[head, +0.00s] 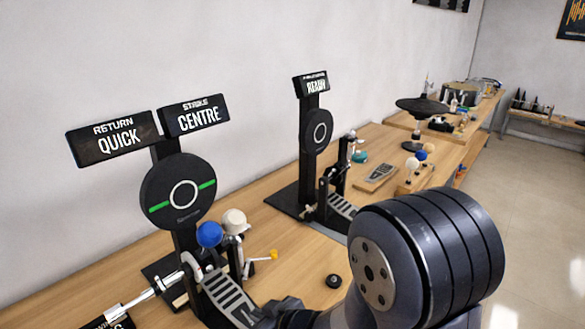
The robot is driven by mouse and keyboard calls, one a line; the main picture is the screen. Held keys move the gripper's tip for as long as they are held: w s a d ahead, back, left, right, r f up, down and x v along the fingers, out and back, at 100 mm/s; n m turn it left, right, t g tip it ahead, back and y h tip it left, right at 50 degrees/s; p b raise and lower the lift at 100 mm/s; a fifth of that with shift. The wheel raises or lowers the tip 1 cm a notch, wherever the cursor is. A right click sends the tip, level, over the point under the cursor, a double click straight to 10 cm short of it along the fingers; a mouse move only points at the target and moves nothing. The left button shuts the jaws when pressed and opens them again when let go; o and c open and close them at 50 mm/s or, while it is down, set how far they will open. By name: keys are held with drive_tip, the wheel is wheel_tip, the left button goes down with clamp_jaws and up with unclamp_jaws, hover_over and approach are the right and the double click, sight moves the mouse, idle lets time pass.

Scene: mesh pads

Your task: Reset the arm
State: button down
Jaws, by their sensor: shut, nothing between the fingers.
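My arm (425,255) fills the lower right of the head view, with a large dark rounded joint in front. My gripper (272,308) shows only in part at the bottom edge, dark and shut with nothing in it. It appears close to the right side of the near pedal's ribbed footboard (228,296); whether they touch I cannot tell. The near drum pedal stands by a round black pad (177,191) with a green line. Blue (209,234) and cream (234,221) beater balls are beside it. Signs above read "RETURN QUICK" (113,138) and "STROKE CENTRE" (194,116).
A second pad (319,131) with a pedal (340,206) stands farther back on the wooden bench (290,255). A small black knob (333,281) lies on the bench. Beyond are a wooden block with balls (412,181) and a dark disc stand (421,107). Open floor (530,210) lies right.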

drive_tip(key=p, duration=0.1)
approach(220, 285)
drive_tip(key=a+f, duration=0.1)
drive_tip(key=w+a+f, duration=0.1)
drive_tip(key=f, duration=0.1)
drive_tip(key=shift+w+a+f, duration=0.1)
drive_tip(key=shift+w, duration=0.05)
drive_tip(key=s+d, duration=0.3)
drive_tip(key=d, duration=0.1)
drive_tip(key=s+d, duration=0.2)
drive_tip(key=d, duration=0.1)
drive_tip(key=shift+s+b, duration=0.35)
drive_tip(key=shift+s, duration=0.05)
drive_tip(key=r+p, duration=0.2)
drive_tip(key=shift+s+d+r, duration=0.25)
drive_tip(key=shift+s, duration=0.05)
wheel_tip(220, 285, down, 3)
drive_tip(key=shift+r+b, duration=0.1)
drive_tip(key=shift+b, duration=1.1)
drive_tip(key=w+a, duration=0.2)
drive_tip(key=a, duration=0.1)
drive_tip(key=w+a+p, duration=0.1)
drive_tip(key=w+a, duration=0.5)
drive_tip(key=shift+r+p, duration=0.2)
drive_tip(key=shift+p, duration=0.1)
